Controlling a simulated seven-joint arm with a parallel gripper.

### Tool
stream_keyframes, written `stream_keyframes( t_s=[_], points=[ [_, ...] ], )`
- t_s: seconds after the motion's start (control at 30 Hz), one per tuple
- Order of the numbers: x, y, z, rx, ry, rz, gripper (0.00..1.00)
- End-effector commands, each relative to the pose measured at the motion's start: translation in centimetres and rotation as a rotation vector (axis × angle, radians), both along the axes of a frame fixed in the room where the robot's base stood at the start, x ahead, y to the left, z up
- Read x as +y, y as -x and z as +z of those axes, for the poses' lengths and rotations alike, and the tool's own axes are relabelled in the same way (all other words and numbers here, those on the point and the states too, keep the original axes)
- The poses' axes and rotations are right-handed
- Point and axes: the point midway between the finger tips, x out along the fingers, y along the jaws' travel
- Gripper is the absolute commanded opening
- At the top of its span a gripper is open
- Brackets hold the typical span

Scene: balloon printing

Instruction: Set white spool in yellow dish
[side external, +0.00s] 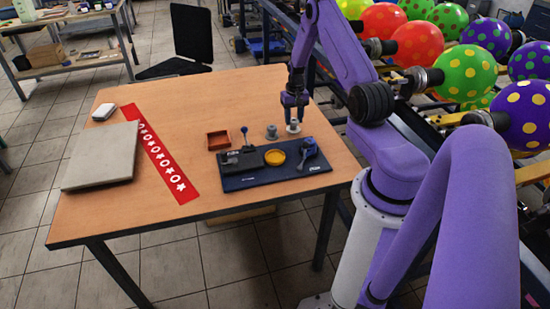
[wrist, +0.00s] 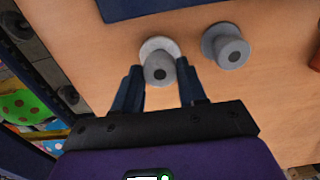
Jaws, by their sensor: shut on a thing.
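The white spool (side external: 294,128) stands upright on the table behind the dark blue board. It also shows in the wrist view (wrist: 157,45), with a pale flange and a grey hub. My gripper (side external: 294,115) points down over it, and its fingers are shut on it; in the wrist view the fingers (wrist: 160,76) lie on either side of its hub. The yellow dish (side external: 275,157) sits on the board, in front of the spool and a little left. The dish is not visible in the wrist view.
A grey spool (side external: 272,132) stands close left of the white one, and right of it in the wrist view (wrist: 226,46). The board (side external: 250,182) carries a black block and a blue dispenser (side external: 308,148). An orange-brown tray (side external: 218,140) stands behind its left end.

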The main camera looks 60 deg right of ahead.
Motion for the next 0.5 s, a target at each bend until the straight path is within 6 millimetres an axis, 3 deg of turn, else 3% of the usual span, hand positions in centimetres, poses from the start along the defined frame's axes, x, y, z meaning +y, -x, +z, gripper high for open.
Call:
stream_keyframes(
  t_s=[0.5],
  points=[
    [0.0, 0.0, 3.2, -0.001, 0.001, 0.000, 0.19]
  ],
)
